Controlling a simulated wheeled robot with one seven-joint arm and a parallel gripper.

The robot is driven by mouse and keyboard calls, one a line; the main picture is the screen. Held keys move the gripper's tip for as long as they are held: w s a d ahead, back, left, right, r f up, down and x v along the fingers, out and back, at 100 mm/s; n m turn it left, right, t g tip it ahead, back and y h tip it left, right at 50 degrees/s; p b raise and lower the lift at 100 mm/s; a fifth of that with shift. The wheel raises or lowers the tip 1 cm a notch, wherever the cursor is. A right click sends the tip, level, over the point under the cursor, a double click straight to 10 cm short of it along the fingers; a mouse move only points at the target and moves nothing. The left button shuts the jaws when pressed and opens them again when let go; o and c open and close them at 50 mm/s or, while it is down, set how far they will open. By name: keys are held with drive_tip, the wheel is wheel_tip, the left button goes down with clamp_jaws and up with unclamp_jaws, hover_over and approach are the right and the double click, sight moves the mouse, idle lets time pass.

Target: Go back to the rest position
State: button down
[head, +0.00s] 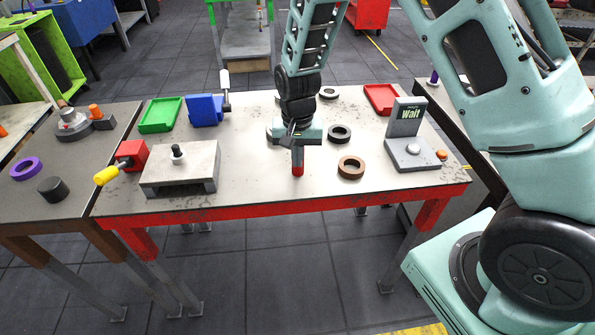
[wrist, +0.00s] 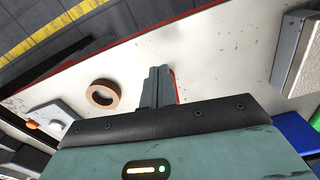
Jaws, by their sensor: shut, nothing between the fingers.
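My gripper (head: 297,168) hangs over the middle of the grey-topped table with the red frame (head: 290,208), pointing down. Its fingers are together and hold nothing; a red part shows at their lower end. In the wrist view the closed fingers (wrist: 158,85) stand over the bare table top, with a thin red line along one side. I cannot tell exactly how high the fingertips are above the table. The brown ring (head: 351,167) lies to the right of the fingers, apart from them, and it also shows in the wrist view (wrist: 103,95).
A grey block with a black knob (head: 179,170) stands left of my gripper. A dark ring (head: 340,133) and a "Wait" panel (head: 407,130) are at right. Green (head: 161,115) and red (head: 380,99) trays and a blue holder (head: 205,110) stand behind. The table's front strip is clear.

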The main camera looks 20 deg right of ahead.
drive_tip(key=shift+r, duration=1.35)
drive_tip(key=s+a+r+n+y+b, duration=0.1)
drive_tip(key=s+a+r+n+b, duration=0.15)
drive_tip(key=s+a, duration=0.35)
drive_tip(key=s+a+r+n+b, duration=0.1)
drive_tip(key=s+a+r+n, duration=0.3)
drive_tip(key=s, duration=0.3)
drive_tip(key=s+r+n+b, duration=0.1)
drive_tip(key=s+n, duration=0.5)
drive_tip(key=s, duration=0.8)
drive_tip(key=shift+s+r, duration=0.25)
drive_tip(key=shift+r, duration=0.5)
